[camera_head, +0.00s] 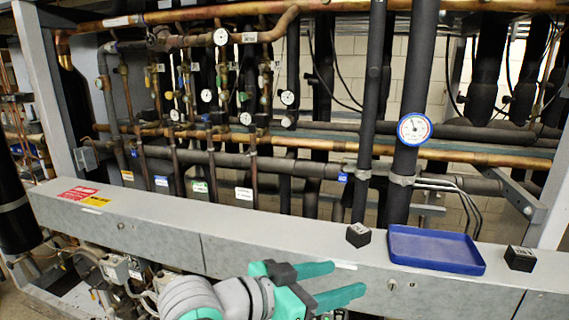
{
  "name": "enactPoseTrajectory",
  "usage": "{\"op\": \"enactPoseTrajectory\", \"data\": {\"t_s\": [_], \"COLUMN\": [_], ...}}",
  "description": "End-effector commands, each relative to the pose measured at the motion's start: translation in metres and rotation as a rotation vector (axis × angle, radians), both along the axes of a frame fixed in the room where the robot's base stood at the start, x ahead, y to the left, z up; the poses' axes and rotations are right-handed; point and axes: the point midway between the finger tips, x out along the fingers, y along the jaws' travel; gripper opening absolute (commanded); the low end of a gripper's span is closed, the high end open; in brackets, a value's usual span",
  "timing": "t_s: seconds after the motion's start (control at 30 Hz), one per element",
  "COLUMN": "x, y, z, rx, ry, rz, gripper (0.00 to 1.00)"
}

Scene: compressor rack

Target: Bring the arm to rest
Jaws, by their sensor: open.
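My gripper (338,283) is at the bottom middle of the head view. Its two teal fingers point to the right and stand apart, with nothing between them. It is in front of the grey beam (220,230), to the left of and below the blue tray. My grey and white arm reaches in from the bottom edge; the rest of it is out of view.
The blue tray (436,230) sits empty on the beam at the right. A dark cube (358,235) stands to its left, another dark cube (519,258) to its right. Behind are dense pipes and a blue-rimmed gauge (414,129). The beam's top left of my gripper is mostly clear.

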Motion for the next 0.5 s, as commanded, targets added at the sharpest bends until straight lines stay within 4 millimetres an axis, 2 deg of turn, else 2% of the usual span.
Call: {"op": "enactPoseTrajectory", "data": {"t_s": [0.27, 0.5], "x": [0.021, 0.04], "y": [-0.003, 0.002], "z": [-0.035, -0.091], "rx": [-0.174, -0.353], "ry": [0.051, 0.107], "rz": [0.103, 0.272], "gripper": [0.53, 0.53]}}
